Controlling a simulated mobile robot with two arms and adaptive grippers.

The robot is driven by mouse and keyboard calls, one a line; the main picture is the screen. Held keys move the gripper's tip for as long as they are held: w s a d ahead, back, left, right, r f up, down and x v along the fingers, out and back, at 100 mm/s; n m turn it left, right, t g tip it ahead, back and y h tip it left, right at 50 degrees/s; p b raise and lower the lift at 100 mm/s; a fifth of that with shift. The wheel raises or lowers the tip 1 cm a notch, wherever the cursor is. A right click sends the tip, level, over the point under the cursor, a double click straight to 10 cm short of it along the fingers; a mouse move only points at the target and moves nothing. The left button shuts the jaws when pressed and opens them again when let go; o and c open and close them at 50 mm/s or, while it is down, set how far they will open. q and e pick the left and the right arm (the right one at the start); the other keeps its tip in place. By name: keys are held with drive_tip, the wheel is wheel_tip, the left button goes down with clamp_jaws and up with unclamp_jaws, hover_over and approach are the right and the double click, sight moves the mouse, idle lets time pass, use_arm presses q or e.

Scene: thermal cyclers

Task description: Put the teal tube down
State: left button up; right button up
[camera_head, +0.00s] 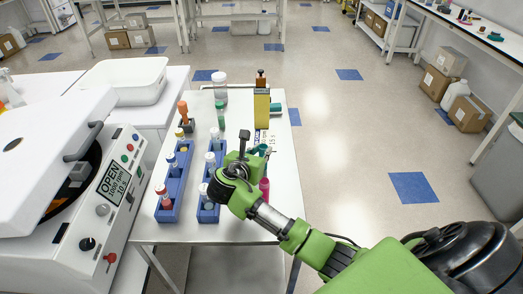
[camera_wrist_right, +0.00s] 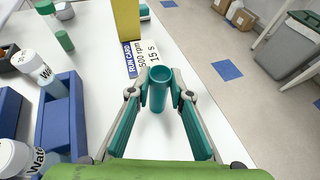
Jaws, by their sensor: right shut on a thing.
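The teal tube (camera_wrist_right: 158,92) shows in the right wrist view between the two fingertips of my right gripper (camera_wrist_right: 159,80), which is shut on it. Its open round top faces the camera. It is over the white table top, and I cannot tell whether its bottom touches the table. In the head view my right gripper (camera_head: 253,158) is over the right part of the white table (camera_head: 238,232), right of the blue racks, and its body largely hides the tube. My left gripper is not in view.
Two blue racks (camera_head: 171,190) (camera_head: 207,213) hold tubes on the table. A yellow block (camera_head: 261,112), a run card (camera_head: 264,137), a green-capped tube (camera_head: 220,112) and a magenta tube (camera_head: 264,188) stand or lie nearby. An open machine (camera_head: 112,185) is at left.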

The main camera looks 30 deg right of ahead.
drive_tip(key=o, duration=0.9)
drive_tip(key=shift+f, duration=0.1)
drive_tip(key=shift+s+a+r, duration=0.1)
drive_tip(key=shift+a+r, duration=0.1)
drive_tip(key=shift+a, duration=0.05)
drive_tip(key=v, duration=1.1)
drive_tip(key=shift+s+a+b, duration=0.1)
drive_tip(key=shift+s+b, duration=0.1)
drive_tip(key=shift+b, duration=0.15)
drive_tip(key=shift+a, duration=0.1)
